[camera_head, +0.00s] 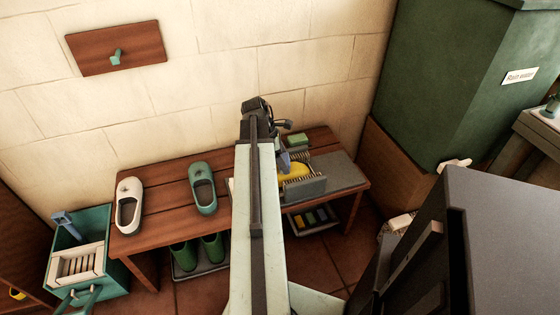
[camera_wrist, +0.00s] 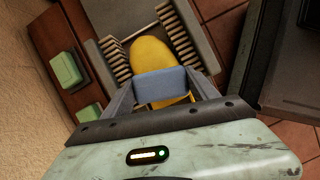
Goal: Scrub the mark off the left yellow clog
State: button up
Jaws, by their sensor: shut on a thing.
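A yellow clog (camera_head: 296,172) sits at the right of the wooden bench, between bristle rows. In the wrist view the yellow clog (camera_wrist: 150,54) shows its rounded end, with more yellow below the blue block. My gripper (camera_head: 284,158) is over the clog, partly hidden by my arm in the head view. In the wrist view my gripper (camera_wrist: 163,92) is shut on a blue-grey block (camera_wrist: 162,84) that covers the clog's middle. I cannot tell whether the block touches the clog.
Bristle rows (camera_wrist: 182,38) flank the clog. Green blocks (camera_wrist: 66,68) lie beside them. A white clog (camera_head: 129,190) and a green clog (camera_head: 203,182) stand on the bench (camera_head: 160,178). A green crate (camera_head: 98,218) is at left, and a dark green tank (camera_head: 455,80) at right.

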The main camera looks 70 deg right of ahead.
jog(key=shift+s+d, duration=0.35)
jog(key=shift+s, duration=0.1)
jog(key=shift+w+a, duration=0.95)
jog(key=shift+w, duration=0.25)
jog(key=shift+s+d, duration=0.95)
jog(key=shift+s, duration=0.25)
jog(key=shift+w, duration=0.1)
jog(key=shift+w+a+f, duration=0.1)
jog(key=shift+w+a, duration=0.85)
jog(key=shift+w, duration=0.15)
jog(key=shift+s+d, duration=0.95)
jog(key=shift+s, duration=0.25)
jog(key=shift+w, duration=0.1)
